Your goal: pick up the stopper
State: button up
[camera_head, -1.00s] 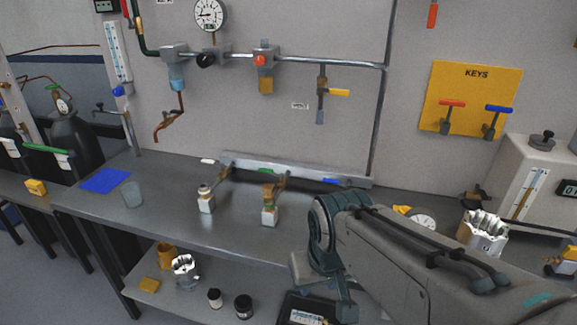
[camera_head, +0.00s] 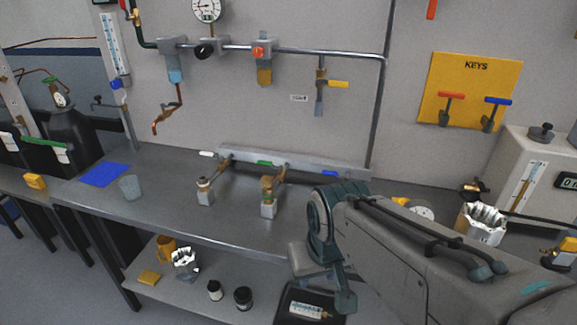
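I cannot pick out a thing that is clearly the stopper; small items on the bench and lower shelf are too small to tell. Two small dark-topped jars stand on the lower shelf, a smaller one (camera_head: 215,291) and a larger one (camera_head: 243,298). My arm reaches in from the lower right and bends down at a teal joint in front of the bench. Its lower end, with my gripper (camera_head: 345,300), hangs over the front of the bench near a black tray (camera_head: 284,312). The fingers do not show clearly, and nothing held can be made out.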

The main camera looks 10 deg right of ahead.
aim_at(267, 182)
jog(key=u, duration=1.7)
jog(key=i, duration=1.7)
jog(key=z, duration=3.85)
